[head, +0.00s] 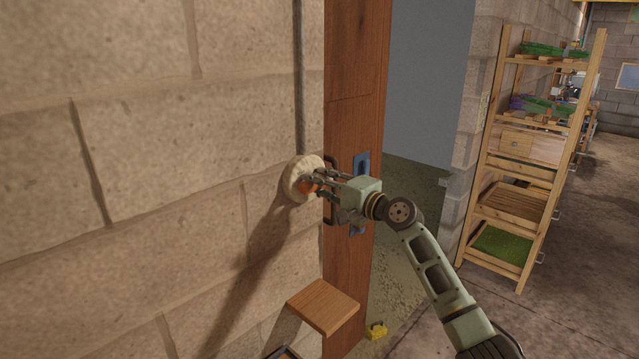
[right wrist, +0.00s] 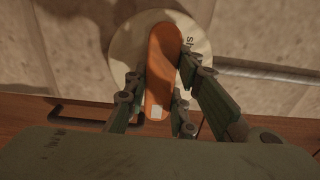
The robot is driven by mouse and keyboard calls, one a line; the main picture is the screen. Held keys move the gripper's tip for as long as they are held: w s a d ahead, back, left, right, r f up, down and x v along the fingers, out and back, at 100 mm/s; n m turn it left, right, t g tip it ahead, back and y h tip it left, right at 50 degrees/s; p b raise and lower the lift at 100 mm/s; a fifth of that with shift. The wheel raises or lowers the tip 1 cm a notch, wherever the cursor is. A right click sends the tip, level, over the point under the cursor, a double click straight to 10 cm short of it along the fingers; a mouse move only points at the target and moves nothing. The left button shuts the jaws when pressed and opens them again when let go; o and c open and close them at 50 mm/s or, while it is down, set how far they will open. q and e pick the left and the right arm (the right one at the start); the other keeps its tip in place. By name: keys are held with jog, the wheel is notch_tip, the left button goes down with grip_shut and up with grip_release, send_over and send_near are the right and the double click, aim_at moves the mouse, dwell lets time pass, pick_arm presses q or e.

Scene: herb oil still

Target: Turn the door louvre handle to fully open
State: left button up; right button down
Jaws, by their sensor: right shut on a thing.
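The louvre handle is an orange lever (right wrist: 162,60) on a round cream dial (right wrist: 124,42) with dark lettering, partly hidden, at its right edge. In the head view the dial (head: 297,177) sits on the block wall beside the wooden door post, and a little of the orange lever (head: 306,186) shows. My right gripper (head: 318,183) reaches in from the right and is shut on the lever. In the right wrist view its fingers stand on both sides of the lever, which points up and down the picture. My left gripper is not in view.
A reddish wooden post (head: 351,90) with a dark pull and a blue plate (head: 361,165) stands beside the dial. A grey rod (head: 301,80) runs up from the dial. A small wooden shelf (head: 324,305) juts out below. A wooden rack (head: 492,150) stands at the right.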

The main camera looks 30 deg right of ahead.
jog(key=c, duration=1.5)
grip_release()
jog(key=shift+d, duration=0.1)
jog(key=v, duration=1.2)
